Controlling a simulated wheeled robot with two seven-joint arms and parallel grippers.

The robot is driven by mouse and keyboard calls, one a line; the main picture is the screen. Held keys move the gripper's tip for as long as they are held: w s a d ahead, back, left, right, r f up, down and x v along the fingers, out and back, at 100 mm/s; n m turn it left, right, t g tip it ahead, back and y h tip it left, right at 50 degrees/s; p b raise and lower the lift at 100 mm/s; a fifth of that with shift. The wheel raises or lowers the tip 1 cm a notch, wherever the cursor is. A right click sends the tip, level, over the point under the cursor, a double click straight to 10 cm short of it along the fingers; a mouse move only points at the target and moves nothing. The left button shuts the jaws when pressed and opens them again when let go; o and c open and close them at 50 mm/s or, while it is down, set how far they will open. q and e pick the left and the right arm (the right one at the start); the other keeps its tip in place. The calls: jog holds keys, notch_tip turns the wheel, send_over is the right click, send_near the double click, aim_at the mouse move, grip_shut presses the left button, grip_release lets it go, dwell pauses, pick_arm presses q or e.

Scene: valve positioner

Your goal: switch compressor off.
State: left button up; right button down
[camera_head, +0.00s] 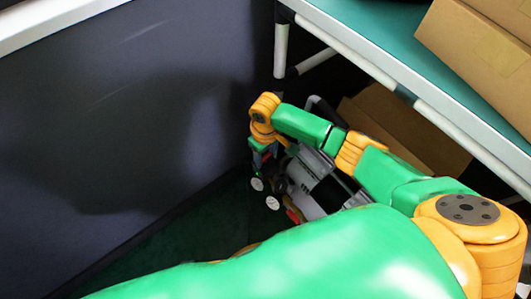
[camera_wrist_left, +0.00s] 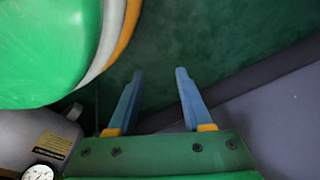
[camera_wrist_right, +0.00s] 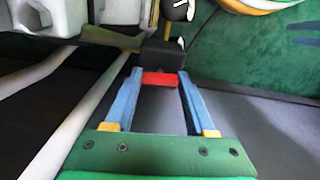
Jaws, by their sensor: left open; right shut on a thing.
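The compressor (camera_head: 318,188), a grey and black machine with two round white gauges at its left, stands on the floor under the table, partly hidden by my right arm. My right gripper (camera_head: 267,158) reaches down at its left end. In the right wrist view, my right gripper (camera_wrist_right: 159,78) is shut on a red switch (camera_wrist_right: 160,80) on a black box, one blue finger on each side. My left gripper (camera_wrist_left: 153,70) is open and empty over the green floor. In the left wrist view, a grey tank (camera_wrist_left: 35,132) with a yellow label and a gauge is at the lower left.
A table (camera_head: 390,67) with a green top and white frame stands over the compressor. A cardboard box (camera_head: 480,45) sits on it, and another box (camera_head: 400,125) lies beneath. A dark wall (camera_head: 120,110) is at the left. Green floor (camera_head: 200,222) is free before it.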

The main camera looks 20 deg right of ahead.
jog(key=n+p, duration=0.2)
jog(key=n, duration=0.1)
jog(key=shift+r, duration=0.2)
jog(key=n+p, duration=0.1)
jog(key=n, duration=0.3)
jog(key=shift+f, duration=0.1)
jog(key=n+p, duration=0.1)
jog(key=n, duration=0.4)
pick_arm(q)
jog(key=shift+y, duration=0.3)
jog(key=shift+s+a+r, duration=0.2)
jog(key=shift+s+a, duration=0.4)
jog(key=shift+s, duration=0.1)
jog(key=shift+s+a+r, duration=0.25)
jog(key=shift+s+a, duration=0.4)
jog(key=shift+s, duration=0.1)
jog(key=shift+s+a+r, duration=0.2)
jog(key=shift+s+a, duration=0.4)
jog(key=shift+s, duration=0.1)
pick_arm(e)
jog(key=shift+f+n, duration=0.1)
jog(key=shift+n, duration=2.3)
jog(key=shift+c, duration=1.2)
grip_release()
pick_arm(q)
jog(key=shift+r+p, duration=0.1)
jog(key=shift+p, duration=0.2)
